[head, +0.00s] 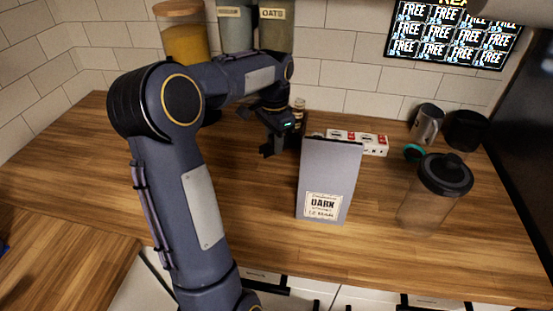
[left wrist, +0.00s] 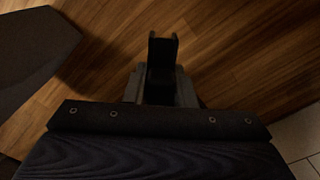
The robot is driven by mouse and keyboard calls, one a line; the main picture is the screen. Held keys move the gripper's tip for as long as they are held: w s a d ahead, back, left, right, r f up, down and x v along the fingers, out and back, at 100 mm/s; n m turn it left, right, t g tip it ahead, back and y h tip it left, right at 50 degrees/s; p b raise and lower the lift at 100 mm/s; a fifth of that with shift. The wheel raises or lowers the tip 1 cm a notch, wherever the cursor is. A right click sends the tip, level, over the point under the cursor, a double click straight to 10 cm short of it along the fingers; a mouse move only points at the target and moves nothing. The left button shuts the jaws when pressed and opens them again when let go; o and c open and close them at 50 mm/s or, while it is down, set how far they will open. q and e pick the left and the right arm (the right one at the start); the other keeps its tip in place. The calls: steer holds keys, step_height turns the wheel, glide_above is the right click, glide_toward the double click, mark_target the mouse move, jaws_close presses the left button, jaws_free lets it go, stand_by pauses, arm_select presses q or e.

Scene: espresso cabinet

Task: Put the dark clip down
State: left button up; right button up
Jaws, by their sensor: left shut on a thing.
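My left gripper (head: 277,143) is low over the counter, just left of the upright grey coffee bag (head: 325,172) with a "DARK" label. In the left wrist view the gripper (left wrist: 163,42) is shut on a small black piece (left wrist: 161,72), which I take to be the dark clip. It is so dark that its outline merges with the fingers. I cannot tell whether the clip touches the counter. My right gripper is not in view.
Behind the bag are a small bottle (head: 299,107) and a red-and-white box (head: 371,143). A clear cup with a black lid (head: 436,187) stands right, near a metal pitcher (head: 427,122). Jars (head: 183,38) line the back wall. The wooden counter (head: 248,195) is clear left of the bag.

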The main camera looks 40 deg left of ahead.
mark_target(274, 171)
arm_select(q)
step_height(274, 171, down, 3)
steer(key=shift+s+d, duration=0.1)
steer(key=shift+f, duration=2.25)
steer(key=shift+f, duration=0.15)
steer(key=o, duration=1)
steer(key=shift+c, duration=0.2)
step_height(274, 171, up, 12)
steer(key=shift+r, duration=0.2)
